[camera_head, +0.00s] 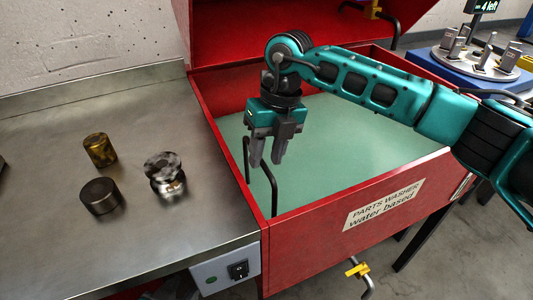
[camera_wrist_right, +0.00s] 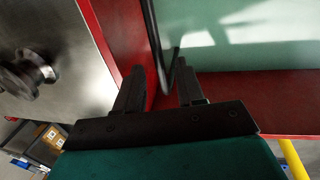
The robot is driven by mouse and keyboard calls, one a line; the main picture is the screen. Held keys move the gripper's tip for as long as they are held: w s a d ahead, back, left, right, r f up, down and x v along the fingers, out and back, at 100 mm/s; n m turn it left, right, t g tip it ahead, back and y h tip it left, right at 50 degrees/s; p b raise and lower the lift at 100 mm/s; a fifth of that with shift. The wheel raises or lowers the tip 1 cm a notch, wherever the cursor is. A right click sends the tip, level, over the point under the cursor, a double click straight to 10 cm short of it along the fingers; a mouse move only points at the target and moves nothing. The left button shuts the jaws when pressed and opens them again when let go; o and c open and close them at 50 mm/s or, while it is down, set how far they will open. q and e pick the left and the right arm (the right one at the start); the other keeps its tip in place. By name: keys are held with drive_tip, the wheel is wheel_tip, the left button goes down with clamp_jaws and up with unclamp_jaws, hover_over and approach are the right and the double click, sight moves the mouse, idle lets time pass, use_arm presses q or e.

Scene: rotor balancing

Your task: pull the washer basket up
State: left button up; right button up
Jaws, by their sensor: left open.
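The parts washer (camera_head: 355,225) is a red tank with a raised lid, filled with murky green liquid (camera_head: 350,140). The basket's black bent-bar handle (camera_head: 272,190) rises at the tank's left side. The basket itself is hidden under the liquid. My right gripper (camera_head: 267,163) points down over the handle with its fingers apart. In the right wrist view the handle (camera_wrist_right: 152,35) runs down toward the gap between the fingers (camera_wrist_right: 160,90). I cannot tell whether they touch it. My left gripper is not in view.
A steel bench (camera_head: 60,235) at left holds a brass cylinder (camera_head: 100,150), a dark cylinder (camera_head: 101,196) and a shiny spool-like part (camera_head: 166,174). A switch box (camera_head: 228,270) is on its front. A yellow-handled valve (camera_head: 358,269) sticks out below the tank. A blue table (camera_head: 470,70) stands behind right.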

drive_tip(key=shift+f, duration=0.25)
clamp_jaws()
idle(0.6)
